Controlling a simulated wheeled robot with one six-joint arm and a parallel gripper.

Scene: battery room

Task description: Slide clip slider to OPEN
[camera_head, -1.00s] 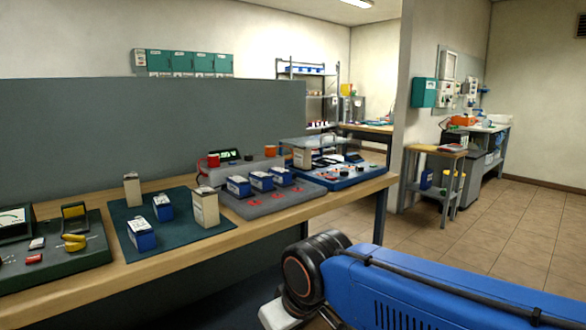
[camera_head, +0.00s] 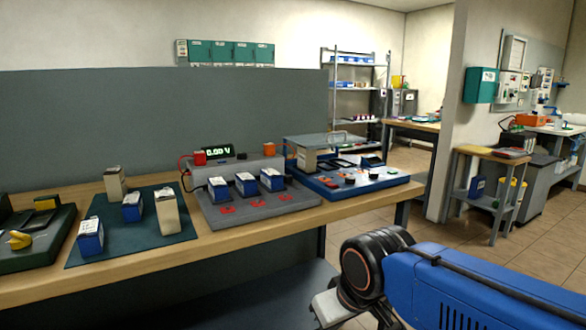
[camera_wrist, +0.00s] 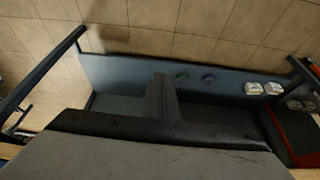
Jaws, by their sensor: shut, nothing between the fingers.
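I cannot make out a slider or OPEN lettering. On the bench, a grey box (camera_head: 232,168) carries a red clip-like block (camera_head: 199,158), an orange one (camera_head: 269,149) and a green 0.00 V display (camera_head: 217,152). In front, several blue-and-white batteries (camera_head: 246,184) stand on a grey board (camera_head: 292,199) with red markings. In the wrist view, what looks like my gripper (camera_wrist: 162,92) shows as a narrow dark piece, shut and empty, pointing down over a lower shelf. In the head view my blue arm is right of the bench, apart from everything on it; its fingertips are hidden.
A blue tray (camera_head: 380,184) with small parts and a raised clear plate stands right of the board. Left are a green mat (camera_head: 145,253) with cells and a dark case (camera_head: 42,250). A grey partition (camera_head: 100,120) backs the bench. Tiled floor (camera_head: 535,250) is free at right.

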